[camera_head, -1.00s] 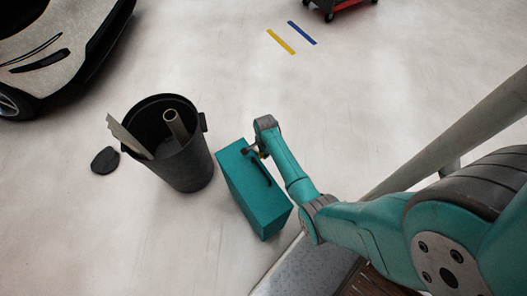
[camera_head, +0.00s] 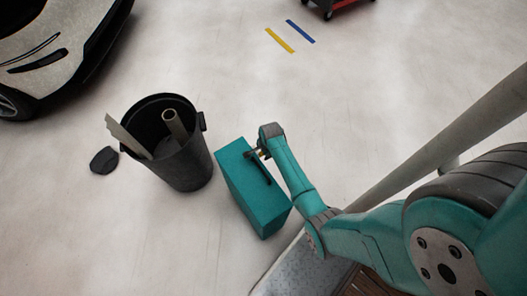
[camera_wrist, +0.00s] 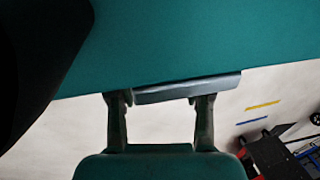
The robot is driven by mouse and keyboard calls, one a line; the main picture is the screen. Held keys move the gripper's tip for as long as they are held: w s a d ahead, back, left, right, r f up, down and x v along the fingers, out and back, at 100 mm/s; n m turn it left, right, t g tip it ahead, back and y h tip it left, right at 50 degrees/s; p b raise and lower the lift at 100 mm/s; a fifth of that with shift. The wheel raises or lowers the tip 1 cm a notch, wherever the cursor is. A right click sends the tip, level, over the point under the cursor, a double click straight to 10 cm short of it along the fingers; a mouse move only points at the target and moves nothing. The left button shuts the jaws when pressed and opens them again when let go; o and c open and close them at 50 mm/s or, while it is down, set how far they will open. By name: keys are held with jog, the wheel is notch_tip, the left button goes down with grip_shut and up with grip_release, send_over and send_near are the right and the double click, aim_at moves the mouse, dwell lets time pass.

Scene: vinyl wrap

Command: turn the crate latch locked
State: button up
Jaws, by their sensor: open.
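The teal crate (camera_head: 250,203) stands on the floor in the head view, with a long dark bar (camera_head: 259,167) along its top. In the wrist view the teal crate face (camera_wrist: 190,35) fills the top. A grey-blue bar (camera_wrist: 188,88) lies along its lower edge; I cannot tell for sure whether it is the latch or the handle. My gripper (camera_wrist: 161,97) is open, its two fingertips apart at this bar, the left one by the bar's left end. Whether they touch it is unclear.
A black bin (camera_head: 184,165) with a tube and a flat board in it stands close to the crate's left. A car (camera_head: 60,50) is at upper left and a red cart (camera_head: 335,8) at the top.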

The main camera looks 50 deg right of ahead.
jog(key=v, duration=1.2)
jog(key=shift+w, duration=0.1)
jog(key=w+d+f+g+y, duration=0.1)
jog(key=w+g, duration=0.4)
jog(key=x, duration=1.1)
jog(key=shift+w, duration=0.25)
jog(key=shift+c, duration=0.3)
grip_shut()
